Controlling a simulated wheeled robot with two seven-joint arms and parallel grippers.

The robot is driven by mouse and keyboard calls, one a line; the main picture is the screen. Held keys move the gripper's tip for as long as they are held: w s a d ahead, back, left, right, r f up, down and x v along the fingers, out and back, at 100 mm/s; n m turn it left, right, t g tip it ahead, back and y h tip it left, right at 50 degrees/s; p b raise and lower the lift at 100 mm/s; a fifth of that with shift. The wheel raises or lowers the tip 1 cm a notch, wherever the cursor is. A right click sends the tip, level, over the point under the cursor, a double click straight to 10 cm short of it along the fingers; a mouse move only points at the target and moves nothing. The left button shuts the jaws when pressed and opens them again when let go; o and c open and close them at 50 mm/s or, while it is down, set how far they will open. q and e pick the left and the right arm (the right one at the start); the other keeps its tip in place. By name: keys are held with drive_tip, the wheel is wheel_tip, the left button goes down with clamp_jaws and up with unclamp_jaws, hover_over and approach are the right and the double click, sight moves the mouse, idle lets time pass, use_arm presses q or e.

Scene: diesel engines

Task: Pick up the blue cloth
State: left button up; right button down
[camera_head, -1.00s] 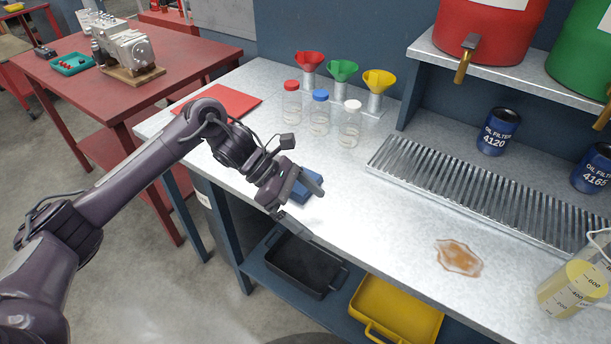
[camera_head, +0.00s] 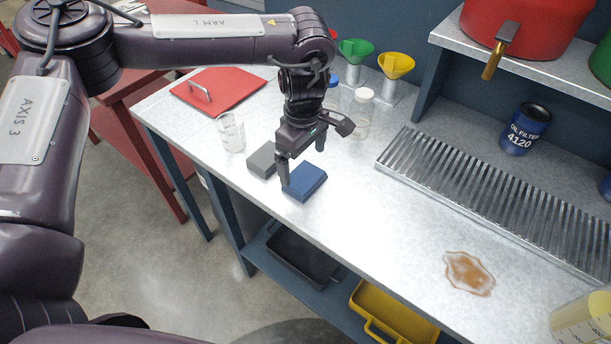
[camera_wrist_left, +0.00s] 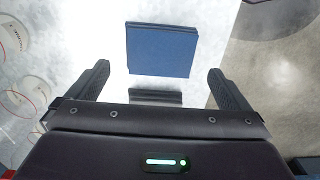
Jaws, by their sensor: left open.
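The blue cloth (camera_head: 306,183) is a folded, flat block on the metal bench top, near its front edge. It also shows in the left wrist view (camera_wrist_left: 162,50), ahead of and between the two fingers. My left gripper (camera_head: 302,172) points down just above and behind the cloth, and hides part of its far side. In the left wrist view the left gripper (camera_wrist_left: 160,88) is open, with nothing between its fingers. I cannot tell from the head view whether a finger touches the cloth. My right gripper is not in view.
A grey block (camera_head: 263,160) lies close to the left of the cloth. A clear beaker (camera_head: 231,132) and a red board with a handle (camera_head: 218,90) are farther left. A metal grate (camera_head: 490,195) and a brown spill (camera_head: 468,273) lie to the right.

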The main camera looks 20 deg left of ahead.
sight(305, 176)
use_arm(q)
wheel_tip(305, 176, down, 6)
drive_tip(key=shift+d+r+p, duration=0.15)
drive_tip(key=shift+r+p, duration=0.05)
drive_tip(key=shift+p, duration=0.5)
drive_tip(key=c, duration=0.8)
wheel_tip(305, 176, up, 20)
drive_tip(key=shift+r, duration=0.1)
